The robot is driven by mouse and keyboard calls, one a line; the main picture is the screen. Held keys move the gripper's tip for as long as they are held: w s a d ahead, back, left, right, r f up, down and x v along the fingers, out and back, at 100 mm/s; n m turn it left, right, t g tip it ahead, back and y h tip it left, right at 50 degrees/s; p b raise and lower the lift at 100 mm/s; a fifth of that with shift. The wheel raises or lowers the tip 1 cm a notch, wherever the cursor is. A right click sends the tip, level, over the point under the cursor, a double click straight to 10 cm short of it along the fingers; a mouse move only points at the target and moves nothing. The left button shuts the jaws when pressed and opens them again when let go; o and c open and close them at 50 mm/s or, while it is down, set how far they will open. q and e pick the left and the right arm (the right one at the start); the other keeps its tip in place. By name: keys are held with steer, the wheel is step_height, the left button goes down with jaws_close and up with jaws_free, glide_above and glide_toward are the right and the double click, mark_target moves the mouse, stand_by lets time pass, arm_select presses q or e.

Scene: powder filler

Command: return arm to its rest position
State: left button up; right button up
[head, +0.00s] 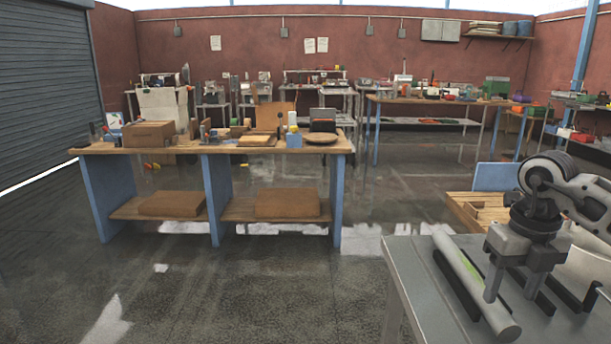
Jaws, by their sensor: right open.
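My right gripper (516,288) is at the lower right, pointing down over a grey metal table (412,265). Its two fingers are apart, with nothing visible held between them. A long light grey cylinder (470,282) with a yellow-green mark lies along the table just left of the gripper, close to the left finger; I cannot tell whether they touch. A dark rail (453,283) runs along the cylinder's left side. A pale curved object (590,265) sits behind the gripper at the right edge, partly hidden by my arm. My left gripper is out of the picture.
A wooden workbench (228,146) with blue legs stands at middle left, holding boxes and small items. A wooden surface with a blue panel (495,177) lies just behind the grey table. More cluttered benches line the back wall. The floor (200,280) in front is clear.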

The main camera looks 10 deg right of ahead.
mark_target(504, 314)
step_height(504, 314, up, 6)
steer(key=r, duration=0.1)
step_height(504, 314, down, 13)
step_height(504, 314, up, 3)
steer(key=shift+a+r, duration=0.1)
steer(key=shift+r, duration=0.05)
steer(key=s+a+r, duration=0.3)
steer(key=a+r, duration=0.2)
steer(key=a, duration=0.1)
steer(key=s+a+r, duration=0.3)
steer(key=a+r, duration=0.2)
steer(key=a, duration=0.2)
arm_select(q)
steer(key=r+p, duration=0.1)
steer(key=p, duration=0.1)
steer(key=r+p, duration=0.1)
steer(key=p, duration=0.1)
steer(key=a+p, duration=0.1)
steer(key=p, duration=0.1)
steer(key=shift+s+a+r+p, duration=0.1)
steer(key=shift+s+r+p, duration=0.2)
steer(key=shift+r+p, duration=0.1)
arm_select(e)
steer(key=a+f+m, duration=0.3)
steer(key=m, duration=1.4)
steer(key=a+f+m, duration=0.3)
steer(key=m, duration=1.5)
steer(key=shift+w+f, duration=0.15)
steer(key=shift+f, duration=0.1)
